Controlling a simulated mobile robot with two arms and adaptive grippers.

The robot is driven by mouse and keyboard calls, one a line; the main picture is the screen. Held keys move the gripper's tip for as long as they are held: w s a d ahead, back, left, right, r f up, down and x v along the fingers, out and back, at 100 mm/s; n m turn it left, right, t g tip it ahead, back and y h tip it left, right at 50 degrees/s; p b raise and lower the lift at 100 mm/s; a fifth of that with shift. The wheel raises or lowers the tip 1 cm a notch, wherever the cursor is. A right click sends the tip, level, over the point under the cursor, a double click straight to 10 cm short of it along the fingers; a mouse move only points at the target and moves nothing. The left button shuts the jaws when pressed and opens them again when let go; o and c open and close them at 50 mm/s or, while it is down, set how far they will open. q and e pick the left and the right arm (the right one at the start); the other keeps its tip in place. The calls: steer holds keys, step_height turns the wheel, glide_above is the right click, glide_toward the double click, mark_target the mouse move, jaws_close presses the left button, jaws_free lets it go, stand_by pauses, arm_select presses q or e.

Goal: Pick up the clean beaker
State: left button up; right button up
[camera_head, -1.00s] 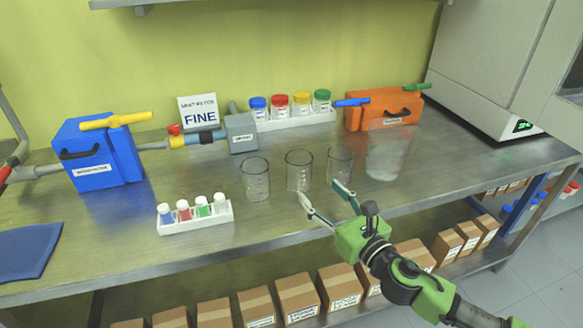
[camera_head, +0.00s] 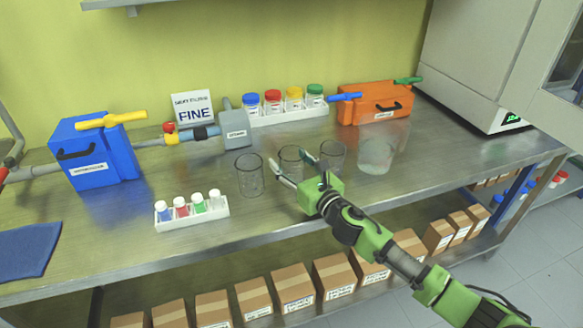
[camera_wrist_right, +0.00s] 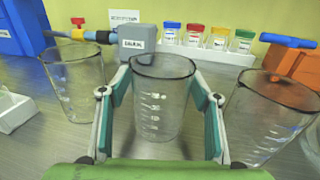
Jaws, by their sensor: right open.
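Three clear glass beakers stand in a row on the steel bench: a left one (camera_head: 249,176), a middle one (camera_head: 291,154) and a right one (camera_head: 333,157). All three look clear and empty; I cannot tell which is the clean beaker. My right gripper (camera_head: 289,162) is open, with its fingers at the middle beaker and partly hiding it. In the right wrist view the middle beaker (camera_wrist_right: 160,100), with white graduation marks, stands upright between the two open fingers. The left beaker (camera_wrist_right: 74,85) and right beaker (camera_wrist_right: 265,120) are outside them. My left gripper is not in view.
A larger, cloudy vessel (camera_head: 376,156) stands right of the beakers. A white rack of small vials (camera_head: 192,213) is at the front left. Behind are a grey block (camera_head: 234,130), a jar rack (camera_head: 288,115) and an orange box (camera_head: 375,104). A blue box (camera_head: 92,150) stands left.

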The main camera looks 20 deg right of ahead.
steer(key=c, duration=0.9)
steer(key=shift+r, duration=0.1)
